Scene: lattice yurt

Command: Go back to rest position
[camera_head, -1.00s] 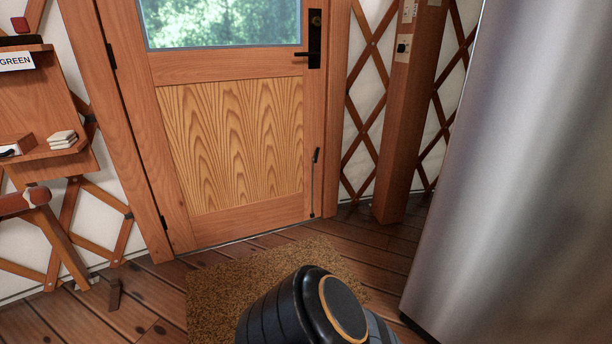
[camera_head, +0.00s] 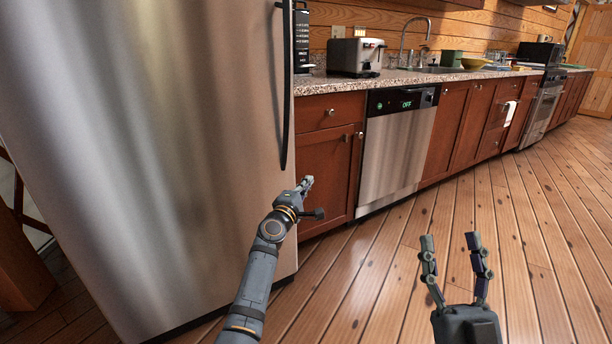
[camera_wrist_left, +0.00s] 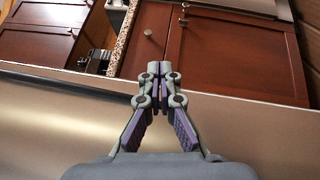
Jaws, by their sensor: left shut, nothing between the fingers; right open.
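My left gripper (camera_head: 305,184) is at the end of my left arm, in front of the lower red-brown cabinets beside the fridge. In the left wrist view, its two fingers (camera_wrist_left: 158,70) are together at the tips with nothing between them. My right gripper (camera_head: 455,240) is low at the right of the head view, pointing up over the wooden floor. Its fingers are apart and empty. Most of the right arm is out of view.
A tall steel fridge (camera_head: 170,150) with a black handle fills the left. A dishwasher (camera_head: 395,145) showing OFF sits among cabinets under a granite counter. A toaster (camera_head: 355,57) stands on the counter. The plank floor (camera_head: 560,230) at the right is clear.

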